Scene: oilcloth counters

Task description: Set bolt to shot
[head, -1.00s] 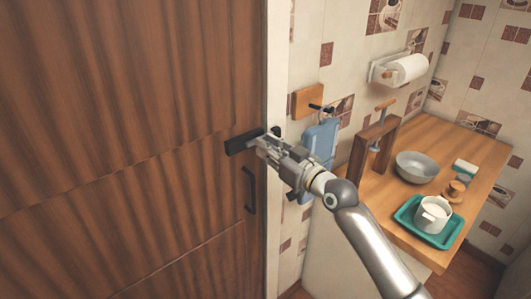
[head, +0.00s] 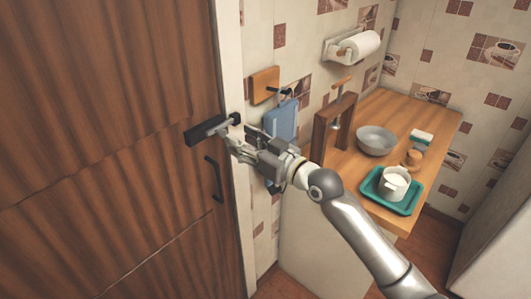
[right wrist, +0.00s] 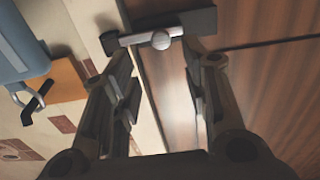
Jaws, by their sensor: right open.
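The bolt has a dark body (head: 205,130) on the brown wooden door, near its edge. A dark keeper (head: 235,118) sits on the pale frame beside it. In the right wrist view the grey bar with its round knob (right wrist: 160,40) spans from the body (right wrist: 201,20) across the door edge to the keeper (right wrist: 109,42). I cannot tell how far its tip sits inside. My right gripper (head: 229,137) is open just in front of the bolt. In the wrist view its fingers (right wrist: 158,72) stand either side of the knob, apparently apart from it. My left gripper is out of view.
A dark door handle (head: 214,178) is below the bolt. Right of the frame, a blue cloth-like item (head: 282,121) hangs from a hook. A wooden counter (head: 405,110) holds a grey bowl (head: 375,140), a teal tray (head: 373,190) with a white pot, and a wooden press-like frame (head: 322,135).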

